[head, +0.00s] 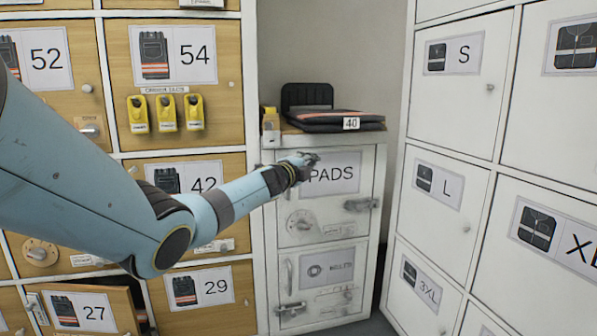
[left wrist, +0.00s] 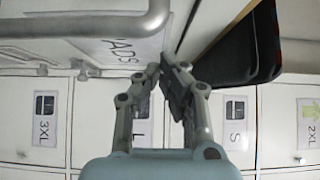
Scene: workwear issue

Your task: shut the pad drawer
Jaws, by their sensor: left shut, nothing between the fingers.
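The pad drawer front (head: 352,186) is a pale panel with a label reading PADS, in the upper part of the narrow white cabinet. It looks about level with the cabinet frame, but I cannot tell whether a small gap is left. My left gripper (head: 312,158) is shut and empty in front of the label's upper left and hides part of it. In the left wrist view the shut fingertips (left wrist: 166,68) are close to the labelled front (left wrist: 75,53); I cannot tell if they touch it. My right gripper is not in view.
A dark folded garment (head: 335,120) tagged 40 lies on the cabinet top. A lower door (head: 330,285) is below the drawer. White lockers (head: 455,110) stand at the right. Wooden lockers (head: 215,120) with yellow devices stand at the left; door 27 (head: 85,312) stands partly open.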

